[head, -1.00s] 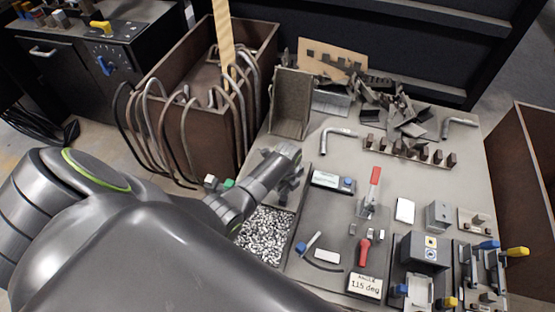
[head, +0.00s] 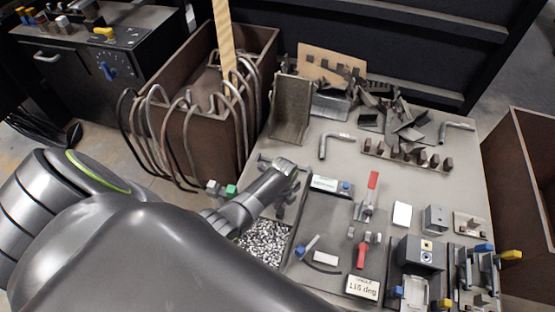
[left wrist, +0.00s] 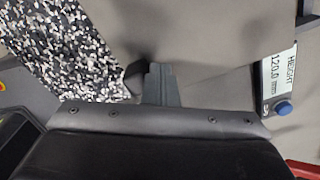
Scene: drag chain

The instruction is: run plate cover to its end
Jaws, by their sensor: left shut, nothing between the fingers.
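My left gripper (head: 280,200) reaches in from the left of the head view, over the bench beside a speckled black-and-white patch (head: 264,244). In the left wrist view its fingers (left wrist: 160,84) are shut with nothing between them. A small dark block (left wrist: 135,76) stands just left of the fingertips, at the edge of the speckled patch (left wrist: 75,45); I cannot tell whether they touch. A flat grey surface (left wrist: 205,40) borders the patch on the right. I cannot tell for sure which part is the plate cover; my arm hides some of this area. My right gripper is not in view.
A panel with a height display (head: 325,184) and a red-handled clamp (head: 371,190) lies right of the gripper. Hooked bars hang on a brown crate (head: 213,150) at the left. Bent pipes and scraps lie at the back.

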